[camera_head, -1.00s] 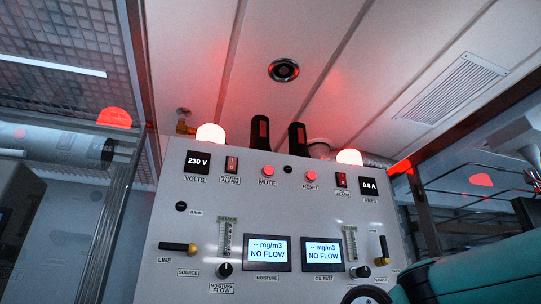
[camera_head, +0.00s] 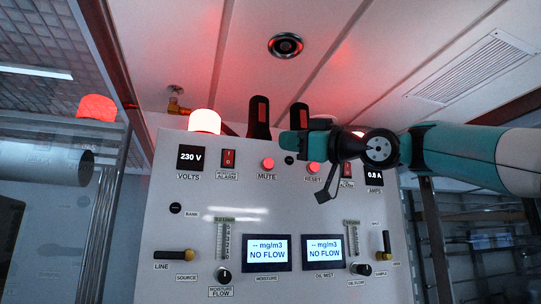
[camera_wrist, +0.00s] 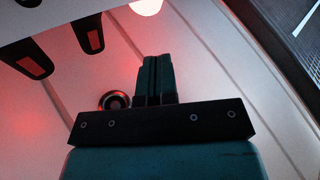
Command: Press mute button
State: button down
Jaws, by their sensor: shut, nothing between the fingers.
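The mute button (camera_head: 267,164) is a small round red button on the upper part of the grey panel, with the label MUTE (camera_head: 267,177) under it. It is in plain view in the head view and is not seen in the wrist view. My gripper (camera_head: 290,142) is at the panel's upper edge, above and right of the mute button, apart from it in the picture. Its depth from the panel is unclear. In the wrist view its teal fingers (camera_wrist: 155,76) are together and empty, against the ceiling.
A red alarm switch (camera_head: 229,158) and a 230 V display (camera_head: 191,158) are on the left. Black handles with red inserts (camera_head: 259,114) and a glowing lamp (camera_head: 205,121) stand on top.

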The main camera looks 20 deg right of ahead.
aim_at(269, 164)
jog(key=shift+w, duration=0.1)
jog(key=shift+w+p, duration=2.6)
jog(key=shift+w, duration=1.7)
jog(key=shift+w+f, duration=0.1)
jog(key=shift+w, duration=0.45)
jog(key=shift+w+p, duration=0.4)
jog(key=shift+w, duration=0.1)
jog(key=shift+s, duration=0.1)
jog(key=shift+s+f+b, duration=0.15)
jog(key=shift+s+b, duration=0.25)
jog(key=shift+b, duration=0.2)
jog(key=shift+s, duration=0.4)
